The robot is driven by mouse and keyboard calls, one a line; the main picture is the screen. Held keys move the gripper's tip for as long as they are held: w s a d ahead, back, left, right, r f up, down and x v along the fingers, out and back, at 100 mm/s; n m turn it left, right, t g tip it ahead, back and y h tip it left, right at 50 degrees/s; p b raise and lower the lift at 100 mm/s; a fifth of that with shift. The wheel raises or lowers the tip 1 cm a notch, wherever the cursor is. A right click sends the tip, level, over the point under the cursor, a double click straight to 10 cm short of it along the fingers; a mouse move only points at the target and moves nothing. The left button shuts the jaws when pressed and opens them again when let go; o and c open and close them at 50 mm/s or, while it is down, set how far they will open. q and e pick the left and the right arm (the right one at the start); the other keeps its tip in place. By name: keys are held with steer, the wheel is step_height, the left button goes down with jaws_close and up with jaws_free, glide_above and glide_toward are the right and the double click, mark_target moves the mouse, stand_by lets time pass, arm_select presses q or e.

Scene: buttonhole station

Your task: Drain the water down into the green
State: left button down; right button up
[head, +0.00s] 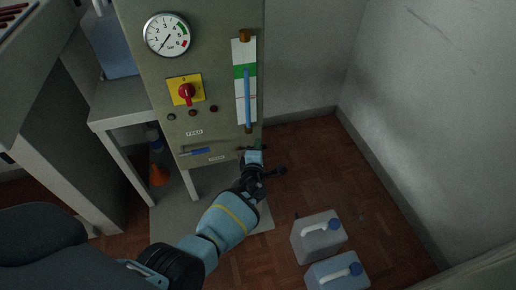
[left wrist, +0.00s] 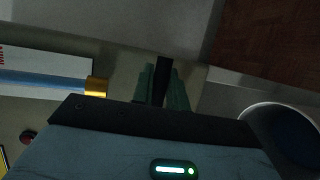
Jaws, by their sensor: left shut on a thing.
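The sight glass (head: 247,98) is an upright tube on a white plate at the right of the boiler panel. Its blue water column tops out at about the green band (head: 239,72); the exact level is hard to read. In the left wrist view, the blue column (left wrist: 45,82) lies sideways beside a brass fitting (left wrist: 96,87). My left gripper (head: 254,153) is at the panel's lower right corner, just below the glass. In the left wrist view its fingers (left wrist: 162,88) are shut on a dark lever (left wrist: 162,68). The gripper hides most of this lever in the head view.
A blue feed lever (head: 200,151), a red and yellow switch (head: 186,91) and a pressure gauge (head: 168,36) are on the panel. Two pale jugs (head: 318,239) (head: 338,273) stand on the floor at right. A wall (head: 420,120) bounds the right side.

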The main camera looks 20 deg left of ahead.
arm_select(q)
steer(key=shift+s+a, duration=0.1)
arm_select(e)
steer(key=shift+s, duration=0.25)
arm_select(q)
steer(key=c, duration=1.4)
jaws_free()
arm_select(e)
steer(key=shift+s+f, duration=0.1)
steer(key=shift+s, duration=0.2)
steer(key=shift+w, duration=0.1)
